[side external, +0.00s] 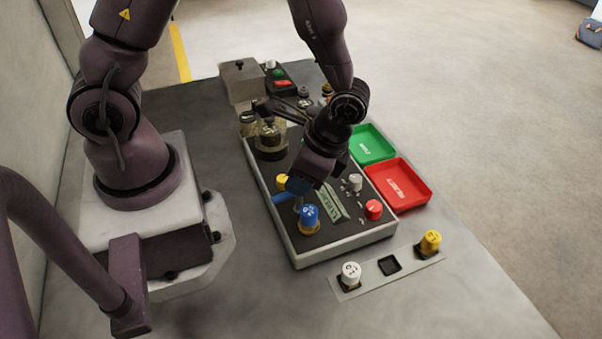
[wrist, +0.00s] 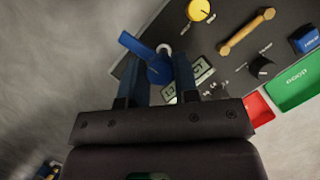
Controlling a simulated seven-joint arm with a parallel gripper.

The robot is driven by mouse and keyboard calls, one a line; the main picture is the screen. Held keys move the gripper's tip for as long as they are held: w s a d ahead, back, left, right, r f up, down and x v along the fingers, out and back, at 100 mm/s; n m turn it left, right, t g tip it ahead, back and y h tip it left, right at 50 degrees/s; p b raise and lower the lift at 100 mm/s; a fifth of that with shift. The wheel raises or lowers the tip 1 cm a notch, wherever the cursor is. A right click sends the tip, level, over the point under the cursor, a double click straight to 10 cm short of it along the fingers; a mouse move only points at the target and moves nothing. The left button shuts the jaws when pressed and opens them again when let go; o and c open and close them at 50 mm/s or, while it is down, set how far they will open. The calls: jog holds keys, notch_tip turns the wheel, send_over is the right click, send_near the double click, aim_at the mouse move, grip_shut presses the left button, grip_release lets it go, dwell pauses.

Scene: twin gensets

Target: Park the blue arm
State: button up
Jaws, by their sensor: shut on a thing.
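The blue arm (wrist: 138,46) is a flat blue lever with a rounded part between my fingers in the wrist view. In the side external view, part of the blue arm (side external: 280,197) sticks out left of my fingertips, above the panel (side external: 340,240). My gripper (wrist: 161,78) is shut on the blue arm; it also shows in the side external view (side external: 298,186), low over the panel's near left part. My fingers hide part of the arm and its mount. A pale ring shows just beyond the rounded part.
A blue knob on a yellow base (side external: 309,217) stands close in front of my gripper. A yellow knob (side external: 282,181), white knob (side external: 355,182) and red knob (side external: 373,209) are nearby. Green (side external: 372,144) and red (side external: 400,184) trays lie right. A strip (side external: 360,281) holds two knobs.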

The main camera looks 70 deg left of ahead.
jog(key=shift+m, duration=0.7)
jog(key=shift+t, duration=0.3)
jog(key=o, duration=0.9)
jog(key=v, duration=1.3)
jog(key=shift+d+f, duration=0.1)
jog(key=shift+d, duration=0.2)
